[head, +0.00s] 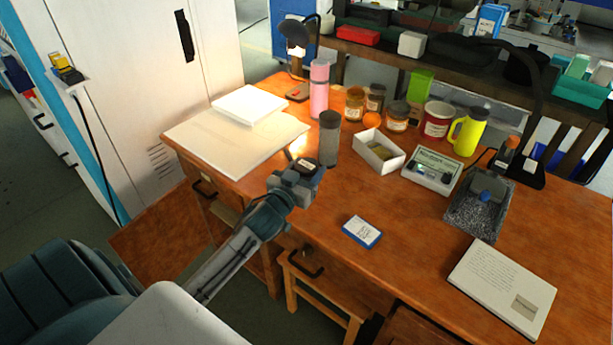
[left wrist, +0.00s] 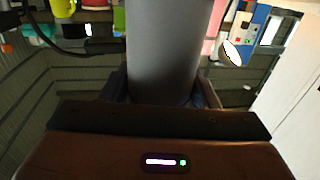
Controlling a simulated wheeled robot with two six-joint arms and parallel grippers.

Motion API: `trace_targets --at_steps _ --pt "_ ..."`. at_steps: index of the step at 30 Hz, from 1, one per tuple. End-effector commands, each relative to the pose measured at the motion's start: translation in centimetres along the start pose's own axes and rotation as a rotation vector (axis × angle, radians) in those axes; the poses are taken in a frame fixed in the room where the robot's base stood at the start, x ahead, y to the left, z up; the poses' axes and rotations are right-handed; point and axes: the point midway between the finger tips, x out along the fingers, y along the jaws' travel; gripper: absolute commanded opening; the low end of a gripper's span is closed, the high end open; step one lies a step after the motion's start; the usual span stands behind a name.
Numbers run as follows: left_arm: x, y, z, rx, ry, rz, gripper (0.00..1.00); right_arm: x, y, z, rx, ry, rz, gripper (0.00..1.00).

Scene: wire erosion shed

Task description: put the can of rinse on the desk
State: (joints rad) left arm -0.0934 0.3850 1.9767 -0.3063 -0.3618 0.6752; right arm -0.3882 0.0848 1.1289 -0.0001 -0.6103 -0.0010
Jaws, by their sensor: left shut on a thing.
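The grey cylinder that appears to be the can of rinse (head: 329,132) is upright over the left-middle part of the wooden desk (head: 405,225). My left gripper (head: 323,160) is shut on it, around its lower part. In the left wrist view the can (left wrist: 160,50) fills the middle as a plain dark grey cylinder between the two fingers (left wrist: 162,98). Whether its base touches the desk or hangs just above it I cannot tell. No label shows on it. My right gripper is not in view.
Near the can are a pink bottle (head: 319,88), a white open box (head: 378,151) and several jars. A white board (head: 215,145) lies at the left. A blue-white card box (head: 362,231) and a white book (head: 502,287) lie in front. Bare wood shows between them.

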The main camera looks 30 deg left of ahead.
Motion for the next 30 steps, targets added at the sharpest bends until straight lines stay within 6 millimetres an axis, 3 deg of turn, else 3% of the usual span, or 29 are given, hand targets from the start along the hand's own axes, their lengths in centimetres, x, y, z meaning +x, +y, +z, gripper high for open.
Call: trace_targets --at_steps 6,18,19,22,30 --pt "-0.1 0.0 2.9 0.000 -0.002 0.000 0.26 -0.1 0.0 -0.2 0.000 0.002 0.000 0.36" --pt "-0.1 0.0 3.2 0.001 -0.001 0.000 0.26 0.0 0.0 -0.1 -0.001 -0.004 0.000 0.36" --pt "-0.1 0.0 3.3 0.001 -0.002 -0.001 0.57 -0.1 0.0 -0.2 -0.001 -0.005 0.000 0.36" --pt "-0.1 -0.1 3.3 0.001 -0.003 -0.001 0.77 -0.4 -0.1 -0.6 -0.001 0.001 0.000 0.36" --pt "-0.1 -0.1 3.2 0.001 -0.003 -0.001 0.77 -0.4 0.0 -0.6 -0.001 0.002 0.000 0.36"
